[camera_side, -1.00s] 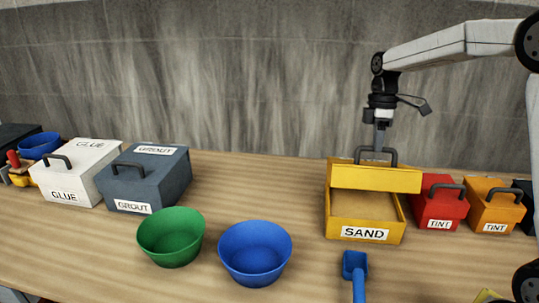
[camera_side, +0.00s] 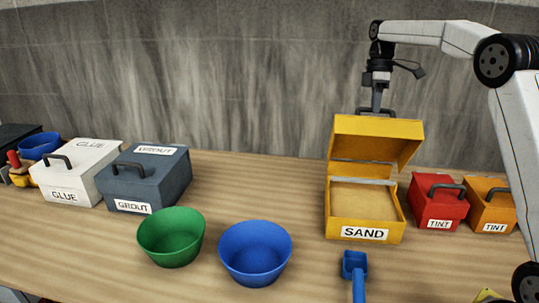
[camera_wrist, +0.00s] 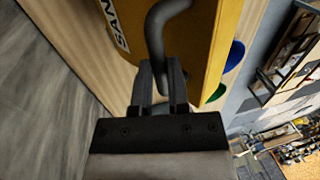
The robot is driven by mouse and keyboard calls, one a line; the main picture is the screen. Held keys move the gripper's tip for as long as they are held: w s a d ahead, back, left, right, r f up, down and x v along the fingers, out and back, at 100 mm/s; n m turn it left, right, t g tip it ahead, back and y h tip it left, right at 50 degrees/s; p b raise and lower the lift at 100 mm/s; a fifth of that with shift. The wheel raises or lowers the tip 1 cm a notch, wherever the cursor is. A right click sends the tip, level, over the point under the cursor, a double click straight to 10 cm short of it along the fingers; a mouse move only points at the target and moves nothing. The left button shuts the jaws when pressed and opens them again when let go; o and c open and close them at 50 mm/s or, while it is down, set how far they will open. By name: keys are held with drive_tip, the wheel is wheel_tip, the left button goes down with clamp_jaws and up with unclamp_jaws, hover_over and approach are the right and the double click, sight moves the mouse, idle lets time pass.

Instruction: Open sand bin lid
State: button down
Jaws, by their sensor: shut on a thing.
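The yellow sand bin (camera_side: 365,234) stands on the table at the right, with a white SAND label on its front and sand (camera_side: 362,202) showing inside. Its yellow lid (camera_side: 377,138) is tilted up and back on its rear edge, its underside partly facing the front. My gripper (camera_side: 377,106) is behind and above the lid, shut on the dark lid handle (camera_side: 391,112). In the wrist view my gripper (camera_wrist: 160,82) closes on the curved handle (camera_wrist: 155,30), beside the yellow lid face (camera_wrist: 205,45).
A red tint box (camera_side: 437,205) and an orange tint box (camera_side: 490,207) stand close on the right. A blue scoop (camera_side: 355,270) lies in front. Blue (camera_side: 254,250) and green (camera_side: 170,237) bowls, a grout box (camera_side: 150,180) and a glue box (camera_side: 75,172) are left.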

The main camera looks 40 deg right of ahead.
drive_tip(key=w+d, duration=0.4)
drive_tip(key=shift+w+d, duration=0.15)
drive_tip(key=shift+d, duration=0.1)
idle(0.6)
drive_tip(key=shift+w+d, duration=0.1)
idle(0.3)
drive_tip(key=c, duration=0.6)
unclamp_jaws()
drive_tip(key=shift+r, duration=0.15)
drive_tip(key=shift+r, duration=0.1)
drive_tip(key=shift+a, duration=0.3)
